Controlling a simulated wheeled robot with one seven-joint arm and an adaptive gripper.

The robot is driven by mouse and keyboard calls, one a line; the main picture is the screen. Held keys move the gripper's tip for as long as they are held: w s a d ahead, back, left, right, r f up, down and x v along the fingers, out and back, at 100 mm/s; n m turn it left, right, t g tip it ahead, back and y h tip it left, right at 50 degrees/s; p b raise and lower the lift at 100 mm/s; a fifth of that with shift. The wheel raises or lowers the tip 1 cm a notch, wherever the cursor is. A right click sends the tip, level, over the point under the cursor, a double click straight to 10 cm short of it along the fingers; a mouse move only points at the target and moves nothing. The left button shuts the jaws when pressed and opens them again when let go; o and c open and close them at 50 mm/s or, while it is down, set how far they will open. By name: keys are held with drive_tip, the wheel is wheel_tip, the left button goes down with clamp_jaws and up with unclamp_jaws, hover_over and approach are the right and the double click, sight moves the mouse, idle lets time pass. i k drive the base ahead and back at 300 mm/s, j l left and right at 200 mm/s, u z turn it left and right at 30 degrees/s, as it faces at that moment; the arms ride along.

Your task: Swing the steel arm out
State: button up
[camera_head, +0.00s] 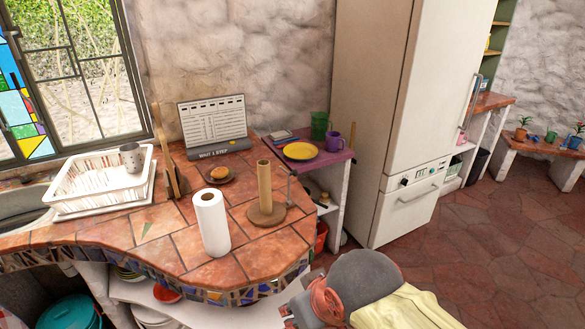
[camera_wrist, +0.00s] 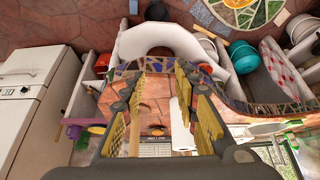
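On the tiled counter, the holder has a round wooden base (camera_head: 266,215) and an upright brown post (camera_head: 264,182). The steel arm (camera_head: 289,188) is a thin upright rod at the right of the base, close to the post. A white paper roll (camera_head: 211,224) stands apart, left of and nearer than the holder. In the wrist view, the brown post (camera_wrist: 134,130) and the white roll (camera_wrist: 181,125) show beyond my gripper (camera_wrist: 161,80); I cannot make out the steel arm there. My gripper is open and empty, its yellow-padded fingers wide apart.
A white dish rack (camera_head: 98,185) with a grey mug (camera_head: 132,157) stands at the left. A small plate with a bun (camera_head: 219,173) and a sign (camera_head: 214,125) are behind the holder. A side shelf holds a yellow plate (camera_head: 300,151). A tall fridge (camera_head: 400,110) stands right.

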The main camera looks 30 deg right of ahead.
sight(294, 173)
drive_tip(key=i+l, duration=0.2)
drive_tip(key=l, duration=0.2)
drive_tip(key=i+l, duration=0.2)
drive_tip(key=l, duration=0.2)
drive_tip(key=i+l, duration=0.2)
drive_tip(key=l, duration=0.2)
drive_tip(key=i+l+z, duration=0.45)
